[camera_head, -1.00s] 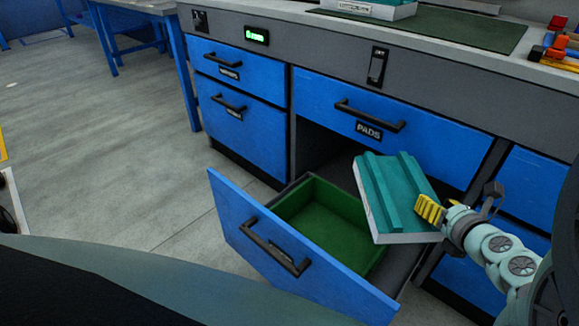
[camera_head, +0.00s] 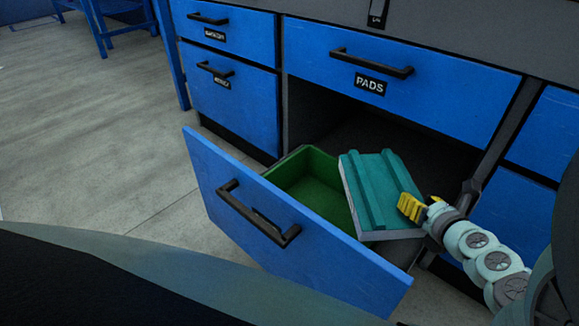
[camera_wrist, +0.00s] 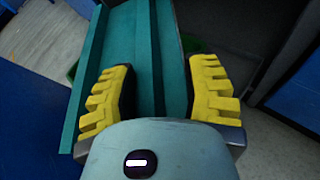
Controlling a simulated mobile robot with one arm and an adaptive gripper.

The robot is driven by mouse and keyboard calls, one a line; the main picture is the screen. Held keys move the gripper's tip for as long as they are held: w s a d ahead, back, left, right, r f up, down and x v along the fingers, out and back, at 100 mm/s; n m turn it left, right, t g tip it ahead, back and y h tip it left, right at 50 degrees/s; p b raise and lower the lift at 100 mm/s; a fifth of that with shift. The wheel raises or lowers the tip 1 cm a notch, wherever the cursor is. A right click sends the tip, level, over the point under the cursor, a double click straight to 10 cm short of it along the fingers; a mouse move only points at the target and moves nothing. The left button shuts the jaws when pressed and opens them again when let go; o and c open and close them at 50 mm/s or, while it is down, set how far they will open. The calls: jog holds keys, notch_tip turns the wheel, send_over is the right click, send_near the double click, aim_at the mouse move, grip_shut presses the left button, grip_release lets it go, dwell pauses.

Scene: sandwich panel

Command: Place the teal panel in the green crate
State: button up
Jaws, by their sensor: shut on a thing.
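The teal panel (camera_head: 380,190) has raised ribs on top and a pale layer beneath. My gripper (camera_head: 411,207) is shut on its near right edge, and the panel is tilted over the right part of the open drawer. In the wrist view the yellow fingers (camera_wrist: 160,95) stand on either side of a rib of the panel (camera_wrist: 145,40). The green crate (camera_head: 308,190) sits inside the open blue drawer. The panel hides its right part, and the visible part of its floor is empty. I cannot tell whether the panel touches the crate rim.
The open drawer's blue front (camera_head: 290,235) with its black handle stands nearest me. Above it is a shut drawer (camera_head: 400,85) labelled PADS. Closed blue drawers (camera_head: 232,105) are at the left. Grey floor (camera_head: 90,130) is clear at the left.

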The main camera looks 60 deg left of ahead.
notch_tip(320, 180, down, 5)
jog(key=shift+r+b, duration=0.2)
jog(key=shift+b, duration=0.9)
notch_tip(320, 180, down, 3)
jog(key=shift+f+b, duration=0.2)
jog(key=shift+b, duration=1)
jog(key=shift+f+b, duration=0.25)
jog(key=shift+b, duration=0.1)
jog(key=o, duration=1.3)
jog(key=shift+c, duration=0.2)
jog(key=shift+r, duration=0.1)
